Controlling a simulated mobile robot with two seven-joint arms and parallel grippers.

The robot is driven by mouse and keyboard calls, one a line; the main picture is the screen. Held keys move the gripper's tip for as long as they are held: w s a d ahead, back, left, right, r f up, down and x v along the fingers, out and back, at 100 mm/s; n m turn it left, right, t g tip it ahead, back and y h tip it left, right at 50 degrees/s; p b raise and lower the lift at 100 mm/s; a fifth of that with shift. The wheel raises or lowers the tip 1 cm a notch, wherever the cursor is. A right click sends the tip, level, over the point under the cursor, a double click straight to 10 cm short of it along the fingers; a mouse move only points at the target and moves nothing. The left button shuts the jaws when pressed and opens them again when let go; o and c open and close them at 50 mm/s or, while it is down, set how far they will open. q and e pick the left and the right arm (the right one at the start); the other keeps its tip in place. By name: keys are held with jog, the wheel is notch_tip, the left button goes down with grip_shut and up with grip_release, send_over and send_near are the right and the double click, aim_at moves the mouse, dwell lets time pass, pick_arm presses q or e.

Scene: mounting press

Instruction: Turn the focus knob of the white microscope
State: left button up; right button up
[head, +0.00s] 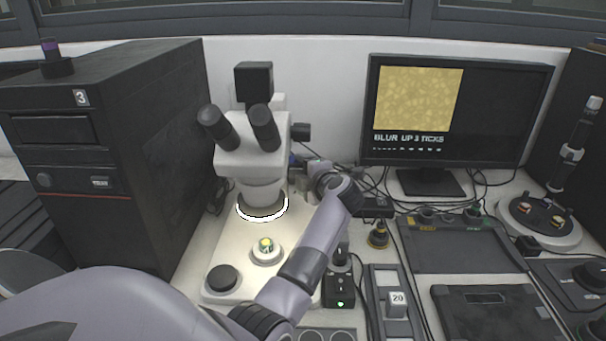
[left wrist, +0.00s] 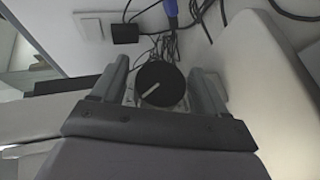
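The white microscope (head: 240,160) stands left of centre in the head view, with black eyepieces and a lit ring over its stage. My left arm reaches around its right side, and my left gripper (head: 301,168) is beside the microscope's body. In the left wrist view, a round black knob with a white pointer line (left wrist: 160,84) sits between the two fingers of my left gripper (left wrist: 160,85). The fingers are apart, one on each side, with narrow gaps to the knob. In the head view that knob is hidden behind my gripper. My right gripper is not in view.
A monitor (head: 425,148) shows a yellow textured picture and text reading "BLUR UP 3 TICKS". A black computer tower (head: 120,150) stands at the left. Cables (left wrist: 180,45) lie behind the knob.

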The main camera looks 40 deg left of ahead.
pick_arm(q)
jog(key=c, duration=0.7)
jog(key=shift+r+h+p, duration=0.2)
jog(key=shift+h+p, duration=0.2)
jog(key=shift+p, duration=0.05)
jog(key=shift+c, duration=0.2)
jog(key=shift+f+m+g+h, duration=0.2)
jog(key=shift+m+g+h, duration=0.4)
jog(key=shift+g+h, duration=0.35)
jog(key=o, duration=1)
jog(key=shift+b+v, duration=0.5)
jog(key=shift+v, duration=3.1)
